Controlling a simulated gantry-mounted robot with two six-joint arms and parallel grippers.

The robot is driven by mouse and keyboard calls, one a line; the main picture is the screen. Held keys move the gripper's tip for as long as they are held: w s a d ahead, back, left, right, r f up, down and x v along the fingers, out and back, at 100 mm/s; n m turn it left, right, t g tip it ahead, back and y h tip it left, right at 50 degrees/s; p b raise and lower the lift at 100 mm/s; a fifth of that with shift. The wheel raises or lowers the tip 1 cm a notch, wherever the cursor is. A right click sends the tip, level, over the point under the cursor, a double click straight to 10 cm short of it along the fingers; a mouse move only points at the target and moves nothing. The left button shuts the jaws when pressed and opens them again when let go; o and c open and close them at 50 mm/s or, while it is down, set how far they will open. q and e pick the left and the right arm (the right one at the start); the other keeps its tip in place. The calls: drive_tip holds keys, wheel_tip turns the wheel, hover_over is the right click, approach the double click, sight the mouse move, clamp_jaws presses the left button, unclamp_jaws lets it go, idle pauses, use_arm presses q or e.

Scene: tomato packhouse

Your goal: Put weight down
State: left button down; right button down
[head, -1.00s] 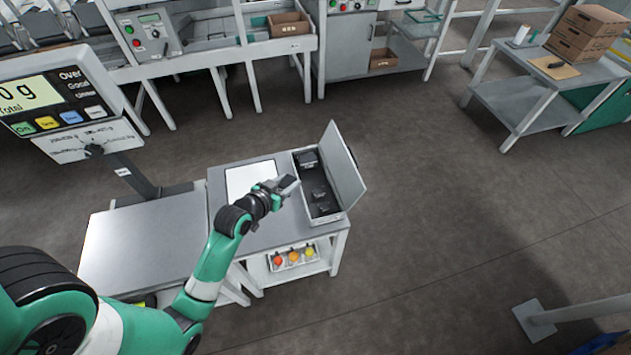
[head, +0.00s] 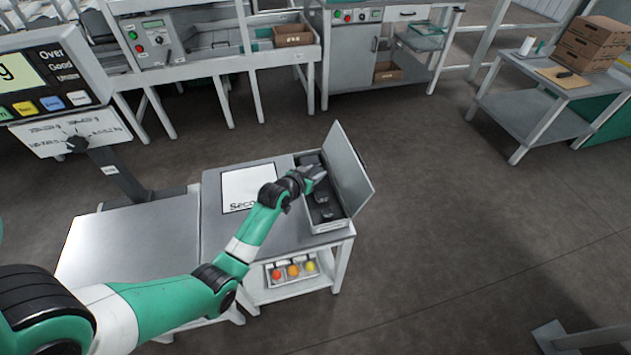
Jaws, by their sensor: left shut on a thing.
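My left gripper (head: 315,174) is over the open weight case (head: 338,222), near the middle of its opening. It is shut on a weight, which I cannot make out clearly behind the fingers. Inside the case, dark weights (head: 323,211) sit in a dark insert; the gripper hides part of the case. The grey lid (head: 350,170) stands open on the right side. The case rests on the right part of a small grey table (head: 262,237). My right gripper is not in view.
A white sheet with lettering (head: 245,190) lies left of the case. A scale platform (head: 130,245) and its display (head: 45,80) stand at left. A tray of coloured samples (head: 290,271) is on the shelf below. Floor right of the table is clear.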

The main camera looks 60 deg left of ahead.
use_arm(q)
drive_tip(key=f+b, duration=0.2)
drive_tip(key=f, duration=0.1)
drive_tip(key=shift+w+a+f+b, duration=0.15)
drive_tip(key=shift+w+f+b, duration=0.05)
drive_tip(key=shift+f+b, duration=0.1)
drive_tip(key=shift+r, duration=0.15)
drive_tip(key=c, duration=0.8)
unclamp_jaws()
drive_tip(key=shift+f, duration=0.25)
drive_tip(key=shift+c, duration=0.2)
drive_tip(key=shift+o, duration=0.8)
